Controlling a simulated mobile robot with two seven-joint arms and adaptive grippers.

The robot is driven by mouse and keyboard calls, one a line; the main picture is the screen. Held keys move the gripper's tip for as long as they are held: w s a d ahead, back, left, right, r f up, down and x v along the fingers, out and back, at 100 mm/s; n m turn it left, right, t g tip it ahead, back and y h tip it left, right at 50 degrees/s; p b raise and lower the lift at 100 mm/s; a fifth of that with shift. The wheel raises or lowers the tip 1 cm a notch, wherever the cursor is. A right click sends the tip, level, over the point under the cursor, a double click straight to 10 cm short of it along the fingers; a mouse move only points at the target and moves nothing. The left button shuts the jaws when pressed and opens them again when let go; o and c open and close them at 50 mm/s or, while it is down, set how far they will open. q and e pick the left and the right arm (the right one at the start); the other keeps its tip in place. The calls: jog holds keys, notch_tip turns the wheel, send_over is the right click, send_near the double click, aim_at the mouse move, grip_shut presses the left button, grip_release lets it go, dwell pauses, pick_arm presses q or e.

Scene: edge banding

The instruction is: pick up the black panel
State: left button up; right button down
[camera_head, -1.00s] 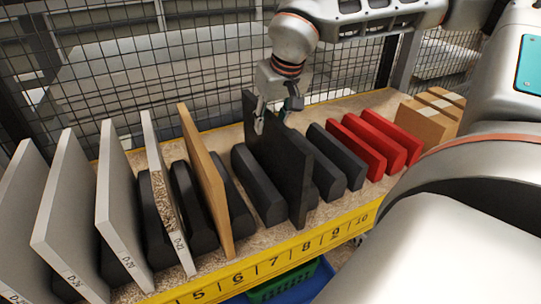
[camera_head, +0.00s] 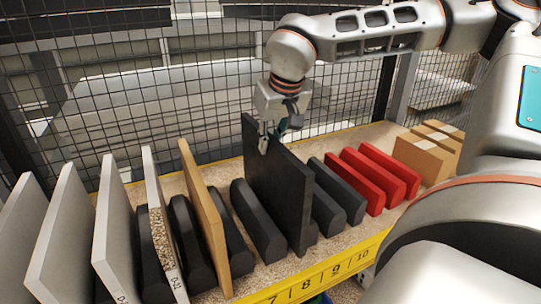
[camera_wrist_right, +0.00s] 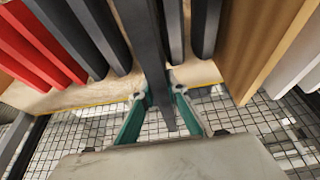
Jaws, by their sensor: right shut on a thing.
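The black panel (camera_head: 284,190) is a tall, thin, upright board between low dark blocks on the rack. My right gripper (camera_head: 270,143) holds its upper edge from above, with a finger on each side. In the right wrist view the black panel (camera_wrist_right: 148,45) runs between the two fingers of my right gripper (camera_wrist_right: 159,93), which are shut on it. My left gripper is not in view.
Dark blocks (camera_head: 258,220) stand close on both sides of the panel. A brown board (camera_head: 207,215) and grey boards (camera_head: 58,235) stand left; red blocks (camera_head: 383,175) and cardboard boxes (camera_head: 424,155) stand right. A wire mesh fence (camera_head: 190,100) is behind.

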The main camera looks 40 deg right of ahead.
notch_tip(320, 180, up, 14)
jog(key=p, duration=0.1)
jog(key=shift+p, duration=0.4)
jog(key=shift+r, duration=0.1)
dwell(1.0)
jog(key=shift+a+r, duration=0.1)
